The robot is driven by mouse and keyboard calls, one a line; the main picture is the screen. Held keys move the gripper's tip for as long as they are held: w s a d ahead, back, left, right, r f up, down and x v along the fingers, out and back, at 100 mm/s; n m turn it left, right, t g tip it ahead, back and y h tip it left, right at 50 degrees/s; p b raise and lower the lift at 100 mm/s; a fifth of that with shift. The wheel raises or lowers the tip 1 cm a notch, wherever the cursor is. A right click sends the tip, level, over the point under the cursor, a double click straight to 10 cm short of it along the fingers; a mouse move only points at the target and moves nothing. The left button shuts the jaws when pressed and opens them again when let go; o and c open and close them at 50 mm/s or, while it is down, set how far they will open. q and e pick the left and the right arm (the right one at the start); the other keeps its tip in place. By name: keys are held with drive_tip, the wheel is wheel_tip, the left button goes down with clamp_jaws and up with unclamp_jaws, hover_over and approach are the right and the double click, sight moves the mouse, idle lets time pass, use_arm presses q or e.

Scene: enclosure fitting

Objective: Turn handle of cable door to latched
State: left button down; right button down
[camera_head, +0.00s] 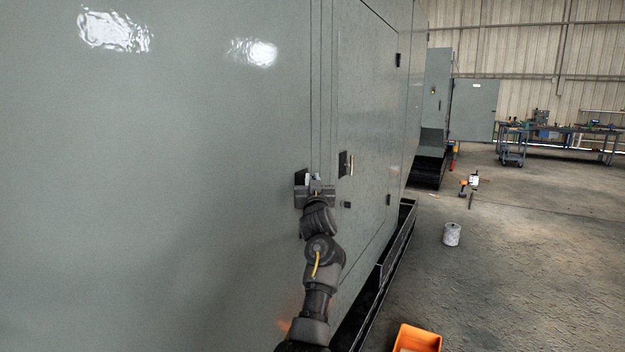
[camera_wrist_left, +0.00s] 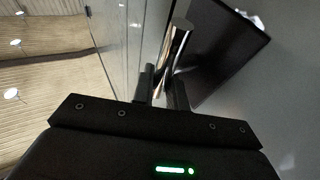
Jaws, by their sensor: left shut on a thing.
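The grey enclosure fills the left of the head view. My left gripper (camera_head: 315,186) is at a door handle (camera_head: 313,178) near a vertical seam, taken to be the cable door (camera_head: 230,130). The jaws hide most of the handle, so its angle is hard to read there. In the left wrist view, the handle (camera_wrist_left: 176,48) is a light metal bar on a dark plate (camera_wrist_left: 228,52). The two fingers of the gripper (camera_wrist_left: 163,88) are shut on it. My right gripper is in neither view.
A second handle (camera_head: 351,166) on a dark plate sits on the panel just right of the seam. An orange bin (camera_head: 417,339) and a white bucket (camera_head: 452,234) stand on the floor. Open floor lies to the right.

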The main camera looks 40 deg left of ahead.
use_arm(q)
drive_tip(key=c, duration=1.7)
unclamp_jaws()
drive_tip(key=b+v, duration=0.3)
drive_tip(key=v, duration=0.7)
drive_tip(key=shift+s+d, duration=0.25)
drive_tip(key=shift+s, duration=0.05)
drive_tip(key=shift+f, duration=0.15)
